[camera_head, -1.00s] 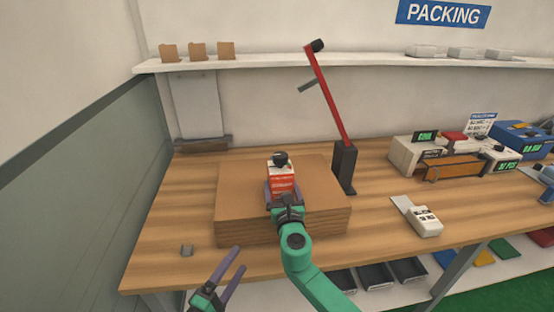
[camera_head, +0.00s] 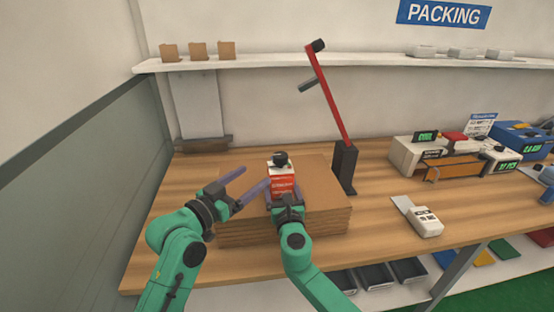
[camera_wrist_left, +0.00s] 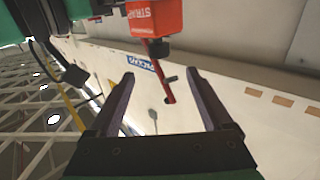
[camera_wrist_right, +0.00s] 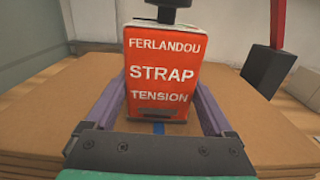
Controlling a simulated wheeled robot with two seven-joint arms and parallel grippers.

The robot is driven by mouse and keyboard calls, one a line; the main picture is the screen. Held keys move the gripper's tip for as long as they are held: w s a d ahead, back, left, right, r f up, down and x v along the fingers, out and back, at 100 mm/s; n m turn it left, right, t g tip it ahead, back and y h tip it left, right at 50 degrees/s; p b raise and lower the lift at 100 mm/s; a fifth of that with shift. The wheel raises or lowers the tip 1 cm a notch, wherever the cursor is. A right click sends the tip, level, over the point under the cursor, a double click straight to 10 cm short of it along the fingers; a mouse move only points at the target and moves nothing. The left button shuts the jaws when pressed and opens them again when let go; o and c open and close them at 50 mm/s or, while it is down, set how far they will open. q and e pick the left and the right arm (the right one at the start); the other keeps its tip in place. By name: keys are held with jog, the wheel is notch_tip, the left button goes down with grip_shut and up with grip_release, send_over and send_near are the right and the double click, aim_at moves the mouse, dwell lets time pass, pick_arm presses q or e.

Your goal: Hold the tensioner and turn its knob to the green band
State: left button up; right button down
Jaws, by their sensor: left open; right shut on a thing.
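The red and white tensioner (camera_head: 283,183) stands upright over the cardboard stack (camera_head: 325,210). Its black knob (camera_head: 280,159) is on top. My right gripper (camera_head: 284,196) is shut on the tensioner's lower sides; in the right wrist view the orange-red body (camera_wrist_right: 162,75) reads "Ferlandou Strap Tension". My left gripper (camera_head: 242,184) is open and empty, just left of the tensioner and above the stack. In the left wrist view the tensioner (camera_wrist_left: 154,18) is beyond its fingers, with the knob (camera_wrist_left: 158,48). No green band is visible to me.
A red lever on a black post (camera_head: 345,165) stands right behind the stack. A white handheld device (camera_head: 425,221) and boxes with displays (camera_head: 420,153) sit to the right. A shelf (camera_head: 350,60) runs along the wall. The table's left side is clear.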

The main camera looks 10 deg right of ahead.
aim_at(275, 156)
pick_arm(q)
jog(key=x, duration=1.1)
jog(key=shift+d+f, duration=0.1)
grip_shut()
jog(key=shift+m+g+h, duration=0.4)
jog(key=shift+m+g, duration=0.1)
jog(key=shift+w+a+f+m+g+h, duration=0.15)
jog(key=shift+m+g+h, duration=0.25)
jog(key=shift+g, duration=0.2)
jog(key=shift+w+a+f+m+g+h, duration=0.15)
jog(key=shift+m+g+h, duration=0.2)
jog(key=shift+g, duration=0.25)
jog(key=shift+w+r+m+g+h, duration=0.1)
jog(key=shift+r+m+g+h, duration=0.15)
jog(key=shift+m+g, duration=0.15)
jog(key=shift+m+g+h, duration=0.5)
jog(key=shift+m+g, duration=0.15)
jog(key=shift+g, duration=0.25)
grip_release()
jog(key=shift+d, duration=0.1)
